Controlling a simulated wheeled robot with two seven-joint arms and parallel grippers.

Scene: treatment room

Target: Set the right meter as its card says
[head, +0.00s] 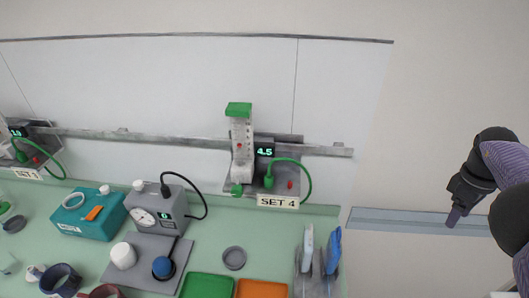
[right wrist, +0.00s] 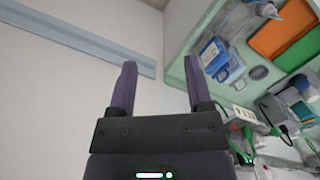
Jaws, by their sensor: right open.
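The right meter (head: 242,146) is a clear upright tube with a green cap, mounted on the wall rail. Its dark display (head: 265,152) glows 4.5. Its card (head: 278,202) below reads SET 4. A green knob (head: 237,189) shows at the lower left of the meter, and a green hose (head: 305,172) loops from its right side. My right gripper (head: 454,216) is well to the right of the meter, touching nothing. In the right wrist view its two fingers (right wrist: 160,64) are apart and empty. My left gripper is out of view.
A left meter (head: 18,140) with its own card (head: 27,174) sits on the same rail (head: 160,136). A teal box (head: 85,222), a grey gauge box (head: 172,222), a grey ring (head: 234,258), green (head: 207,286) and orange (head: 262,289) trays occupy the counter. Bare wall lies between my right gripper and the meter.

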